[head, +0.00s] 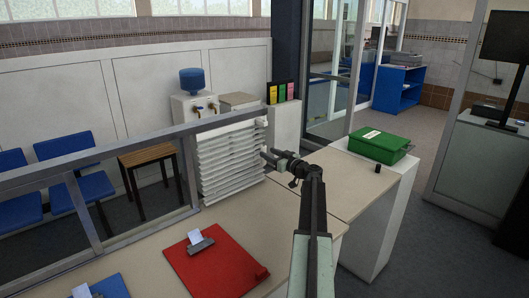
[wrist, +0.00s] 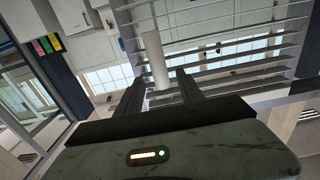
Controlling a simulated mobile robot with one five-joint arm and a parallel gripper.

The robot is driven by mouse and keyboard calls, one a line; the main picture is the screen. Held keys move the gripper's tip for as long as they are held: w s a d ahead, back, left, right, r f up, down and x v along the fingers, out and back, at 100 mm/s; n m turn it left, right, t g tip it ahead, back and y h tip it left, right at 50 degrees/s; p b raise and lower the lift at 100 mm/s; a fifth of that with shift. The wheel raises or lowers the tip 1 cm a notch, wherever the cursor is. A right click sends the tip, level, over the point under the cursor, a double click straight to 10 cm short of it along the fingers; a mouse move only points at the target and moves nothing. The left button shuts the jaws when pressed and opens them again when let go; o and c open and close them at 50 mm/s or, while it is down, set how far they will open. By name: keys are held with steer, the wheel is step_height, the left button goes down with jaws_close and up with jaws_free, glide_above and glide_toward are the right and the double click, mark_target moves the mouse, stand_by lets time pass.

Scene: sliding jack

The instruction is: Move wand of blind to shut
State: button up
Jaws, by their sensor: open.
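The white slatted blind (head: 230,160) stands at the end of the railing, over the beige counter. In the wrist view its slats (wrist: 230,45) have gaps with windows showing through. The wand (wrist: 155,58) is a thick pale rod in the wrist view, hanging in front of the slats. My gripper (head: 267,157) is at the blind's right edge in the head view. In the wrist view my gripper (wrist: 160,78) has its dark fingers apart, with the wand's lower end showing between them. I cannot tell whether either finger touches it. The wand is not clear in the head view.
A red clipboard (head: 217,260) and a blue clipboard (head: 108,287) lie on the counter (head: 165,262). A green box (head: 379,145) sits on the right end. The metal railing (head: 90,235) runs left of the blind. The counter right of the blind is mostly clear.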

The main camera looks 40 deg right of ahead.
mark_target(264, 150)
steer(key=w, duration=0.4)
steer(key=shift+w+d, duration=0.15)
jaws_close()
stand_by(1.1)
